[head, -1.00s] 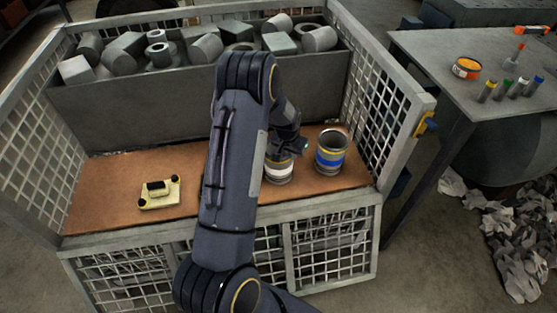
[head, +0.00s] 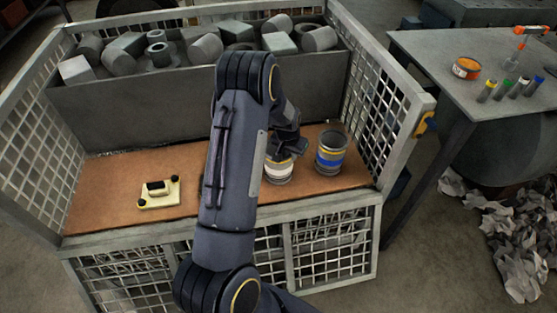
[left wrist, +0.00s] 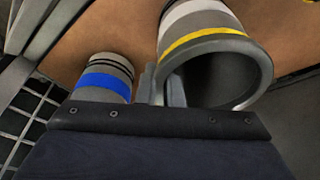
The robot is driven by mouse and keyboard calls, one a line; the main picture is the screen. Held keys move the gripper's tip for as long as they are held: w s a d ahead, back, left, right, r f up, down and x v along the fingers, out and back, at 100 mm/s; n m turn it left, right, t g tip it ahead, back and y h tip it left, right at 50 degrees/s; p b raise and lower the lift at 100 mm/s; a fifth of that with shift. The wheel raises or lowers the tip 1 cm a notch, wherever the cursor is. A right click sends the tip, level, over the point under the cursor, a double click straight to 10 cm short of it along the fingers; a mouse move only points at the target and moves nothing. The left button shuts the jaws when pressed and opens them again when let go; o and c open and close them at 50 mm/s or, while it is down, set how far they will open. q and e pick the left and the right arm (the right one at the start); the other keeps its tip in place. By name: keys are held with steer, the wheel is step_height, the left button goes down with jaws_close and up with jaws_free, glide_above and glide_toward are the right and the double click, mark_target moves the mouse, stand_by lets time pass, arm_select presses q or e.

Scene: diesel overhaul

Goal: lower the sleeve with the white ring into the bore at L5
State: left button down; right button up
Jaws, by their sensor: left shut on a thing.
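The sleeve with the white ring (head: 279,172) stands on the brown floor of a mesh crate. It has a white band and a yellow band, which also show on the sleeve in the left wrist view (left wrist: 203,22), where its open mouth faces the camera. My left gripper (head: 287,153) is at its upper rim and shut on its wall; a grey finger shows beside the wall in the left wrist view. The arm hides part of the sleeve's left side. My right gripper and the bore at L5 are not in view.
A sleeve with a blue band (head: 330,155) stands close to the right. A cream box with black knobs (head: 159,193) lies to the left. A grey bin (head: 120,112) of metal parts is behind. Mesh walls (head: 378,105) surround the crate; a table (head: 430,60) stands right.

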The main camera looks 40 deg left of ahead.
arm_select(q)
steer(key=shift+s, duration=0.1)
steer(key=shift+r+p, duration=0.6)
steer(key=shift+r, duration=0.45)
steer(key=shift+a+r, duration=0.1)
steer(key=shift+r, duration=0.05)
